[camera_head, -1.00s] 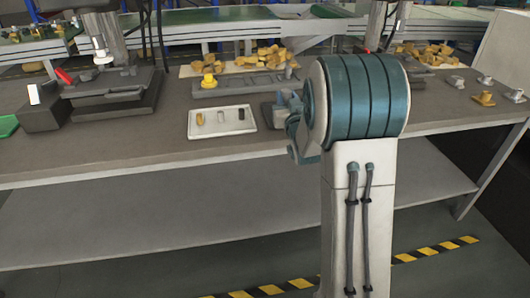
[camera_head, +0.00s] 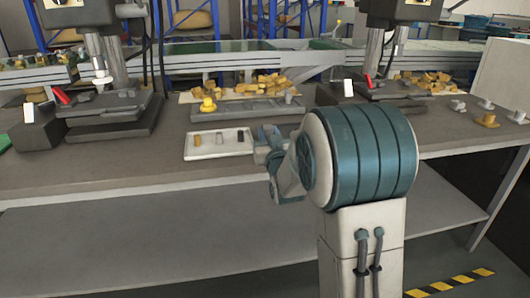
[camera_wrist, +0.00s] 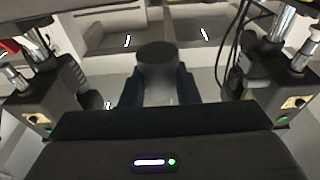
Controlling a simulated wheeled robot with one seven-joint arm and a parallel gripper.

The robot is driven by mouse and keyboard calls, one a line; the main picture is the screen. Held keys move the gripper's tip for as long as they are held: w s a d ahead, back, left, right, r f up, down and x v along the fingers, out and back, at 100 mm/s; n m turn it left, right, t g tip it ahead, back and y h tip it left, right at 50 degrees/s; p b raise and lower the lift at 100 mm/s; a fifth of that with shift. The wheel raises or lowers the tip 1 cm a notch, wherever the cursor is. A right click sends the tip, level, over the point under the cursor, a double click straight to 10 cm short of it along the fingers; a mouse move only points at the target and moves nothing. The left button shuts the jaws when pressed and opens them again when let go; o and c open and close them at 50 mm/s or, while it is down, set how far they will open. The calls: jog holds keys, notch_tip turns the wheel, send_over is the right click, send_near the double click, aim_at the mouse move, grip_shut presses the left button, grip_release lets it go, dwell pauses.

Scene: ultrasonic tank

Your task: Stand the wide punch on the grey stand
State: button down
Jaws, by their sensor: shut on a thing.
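My gripper (camera_wrist: 158,92) is shut on a grey round punch (camera_wrist: 157,62) with a dark flat top, seen between the two dark fingers in the wrist view. I take this for the wide punch; its lower part is hidden. In the head view my wrist is right of the white tray, and my arm hides the fingertips and the punch. A long grey stand (camera_head: 258,111) lies on the bench behind the tray, with a yellow knobbed piece (camera_head: 208,105) at its left end. I cannot tell for sure that it is the grey stand meant.
The white tray (camera_head: 208,153) holds a few small pieces. Presses stand at left (camera_head: 108,108) and behind my arm. Brass parts (camera_head: 265,84) lie in a heap behind the long stand. Small grey and gold pieces (camera_head: 487,119) stand at the bench's right end.

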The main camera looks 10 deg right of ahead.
jog(key=shift+a+f, duration=0.4)
jog(key=shift+a, duration=0.1)
jog(key=shift+s+f+b, duration=0.1)
jog(key=shift+f+b, duration=0.4)
jog(key=shift+f, duration=1.35)
jog(key=shift+f, duration=0.15)
jog(key=c, duration=1.1)
grip_release()
jog(key=shift+r, duration=0.2)
jog(key=s+f, duration=0.2)
jog(key=s, duration=0.9)
jog(key=shift+s+f, duration=0.2)
jog(key=shift+s, duration=0.2)
